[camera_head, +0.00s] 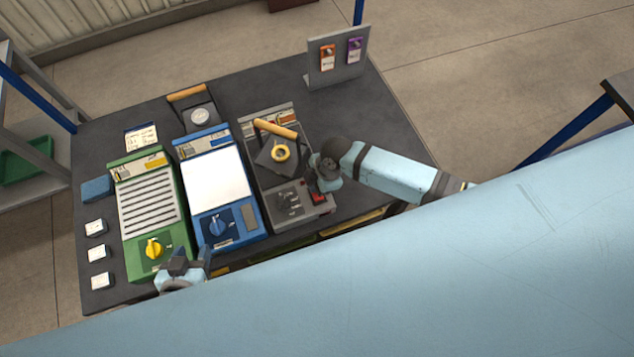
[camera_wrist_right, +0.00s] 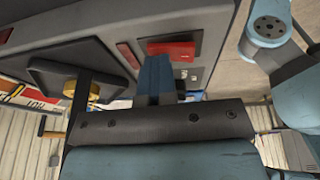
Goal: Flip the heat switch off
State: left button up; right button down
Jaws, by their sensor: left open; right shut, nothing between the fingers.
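The grey pit furnace (camera_head: 290,198) stands at the right of the row of units on the dark table. The red switch (camera_head: 318,198) is at the right of its front panel, partly hidden by my right gripper. In the right wrist view the red switch (camera_wrist_right: 170,49) shows lit bright red at its upper part, just beyond my fingertips. My right gripper (camera_head: 319,180) is shut and empty, with its blue fingers (camera_wrist_right: 155,75) close to the switch; whether they touch cannot be told. My left gripper (camera_head: 189,260) is open and empty at the table's front edge, before the blue unit.
A dark lid (camera_head: 282,154) with a wooden handle and yellow ring sits on the furnace. A blue unit (camera_head: 218,185) and a green unit (camera_head: 148,215) stand to its left. A grey stand (camera_head: 337,60) with orange and purple tags is at the back right.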

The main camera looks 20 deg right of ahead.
jog(key=shift+s+r+p, duration=0.2)
jog(key=shift+s+p, duration=0.4)
jog(key=shift+s, duration=0.2)
jog(key=shift+r, duration=0.15)
jog(key=r+p, duration=0.4)
jog(key=shift+w+r+p, duration=0.35)
jog(key=w+b+v, duration=0.2)
jog(key=v, duration=0.6)
jog(key=shift+d+r, duration=0.2)
jog(key=shift+r, duration=0.15)
